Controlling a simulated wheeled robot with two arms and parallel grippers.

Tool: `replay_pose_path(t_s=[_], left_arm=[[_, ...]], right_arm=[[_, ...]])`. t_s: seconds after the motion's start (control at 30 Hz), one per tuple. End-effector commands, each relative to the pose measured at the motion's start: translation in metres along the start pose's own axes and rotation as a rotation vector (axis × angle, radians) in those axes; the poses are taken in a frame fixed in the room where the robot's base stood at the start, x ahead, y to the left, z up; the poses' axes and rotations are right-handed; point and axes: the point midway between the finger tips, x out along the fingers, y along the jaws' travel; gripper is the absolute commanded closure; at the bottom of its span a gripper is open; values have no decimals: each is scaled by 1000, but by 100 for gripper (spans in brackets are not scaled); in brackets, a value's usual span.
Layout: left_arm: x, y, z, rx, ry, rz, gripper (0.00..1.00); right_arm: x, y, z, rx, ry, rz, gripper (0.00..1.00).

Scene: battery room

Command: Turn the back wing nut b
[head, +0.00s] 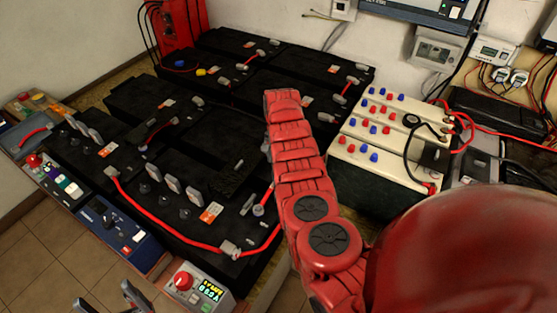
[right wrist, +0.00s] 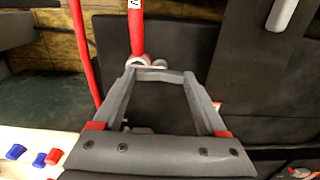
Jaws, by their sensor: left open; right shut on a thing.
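My right gripper (right wrist: 158,68) is shut in the right wrist view. Its fingertips meet around a small pale grey wing nut (right wrist: 145,61) at the end of a red cable (right wrist: 136,28). The fingertips cover part of the nut, so its wings do not show clearly. In the head view my red right arm reaches up over the batteries and hides this gripper and the nut. My left gripper (head: 108,298) is open and empty at the bottom left of the head view, in front of the batteries.
Several black batteries (head: 141,98) with grey terminals fill the bench. A red cable (head: 165,229) runs along the front ones. A cream battery block (head: 352,178) with red and blue caps stands right of my arm.

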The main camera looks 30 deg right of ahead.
Motion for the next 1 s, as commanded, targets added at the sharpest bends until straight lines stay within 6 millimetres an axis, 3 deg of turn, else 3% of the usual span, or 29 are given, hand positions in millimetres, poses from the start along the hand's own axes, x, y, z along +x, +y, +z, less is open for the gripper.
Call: replay_pose_path(t_s=[0.07, 0.1, 0.2, 0.47, 0.63, 0.77, 1.0], left_arm=[[0, 0, 0, 0, 0, 0, 21], [0, 0, 0, 0, 0, 0, 21], [0, 0, 0, 0, 0, 0, 21], [0, 0, 0, 0, 0, 0, 21], [-1, 0, 0, 0, 0, 0, 21], [-4, 0, 1, 0, 0, 0, 21], [-17, 1, 3, 0, 0, 0, 21]], right_arm=[[0, 0, 0, 2, 1, -1, 81], [0, 0, 0, 2, 1, -1, 20], [0, 0, 0, 1, 0, -1, 2], [-1, 0, 0, 0, 0, 0, 0], [-14, -2, 0, -1, 1, -2, 0], [-38, -2, -1, -1, 5, -4, 0], [-105, -2, -1, 1, 4, -7, 0]])
